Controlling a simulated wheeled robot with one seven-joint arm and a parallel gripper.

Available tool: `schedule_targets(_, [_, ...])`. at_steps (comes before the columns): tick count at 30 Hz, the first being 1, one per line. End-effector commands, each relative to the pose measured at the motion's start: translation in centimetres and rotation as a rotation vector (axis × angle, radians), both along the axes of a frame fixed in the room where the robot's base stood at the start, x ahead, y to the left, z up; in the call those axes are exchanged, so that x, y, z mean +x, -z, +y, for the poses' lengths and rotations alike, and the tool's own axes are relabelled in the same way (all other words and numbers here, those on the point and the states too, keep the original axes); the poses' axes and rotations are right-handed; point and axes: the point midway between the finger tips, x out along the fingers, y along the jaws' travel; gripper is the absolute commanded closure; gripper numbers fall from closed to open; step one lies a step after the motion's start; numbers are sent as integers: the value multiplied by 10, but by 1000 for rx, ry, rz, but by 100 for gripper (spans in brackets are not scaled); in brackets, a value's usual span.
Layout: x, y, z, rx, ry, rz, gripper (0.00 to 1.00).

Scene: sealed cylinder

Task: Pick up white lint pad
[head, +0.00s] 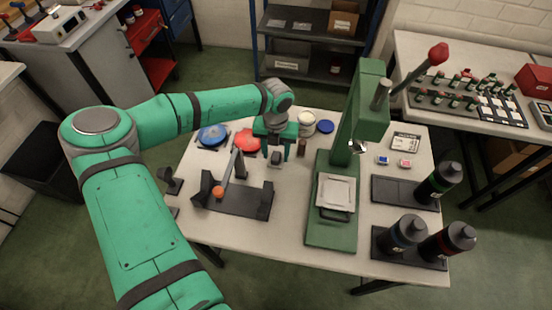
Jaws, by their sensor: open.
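My gripper (275,150) is open, pointing down over the back middle of the white table. Its two fingers stand either side of a small dark block with a pale grey-white top (275,158). This may be the white lint pad, but it is too small to tell. I cannot tell whether the fingers touch it. A white square piece (336,191) lies flat on the base of the green press, well to the right of my gripper.
The green press (371,105) stands tall right of my gripper. A red dish (247,139), a blue dish (212,135) and a white-lidded jar (307,118) are close by. A black fixture (240,201) with a lever stands in front. Dark bottles (402,233) stand at right.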

Motion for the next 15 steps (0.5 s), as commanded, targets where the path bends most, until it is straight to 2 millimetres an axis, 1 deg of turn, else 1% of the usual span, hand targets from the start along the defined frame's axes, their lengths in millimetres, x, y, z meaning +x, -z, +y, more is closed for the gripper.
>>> schedule_targets(4, [0,0,0,0,0,0,55])
schedule_targets(5, [0,0,0,0,0,-1,62])
schedule_targets(6, [0,0,0,0,0,-1,71])
schedule_targets(8, [0,0,0,0,0,-1,86])
schedule_targets(9, [0,0,0,0,0,-1,95])
schedule_targets(10, [0,0,0,0,0,-1,99])
schedule_targets(15, [0,-1,0,0,0,-1,99])
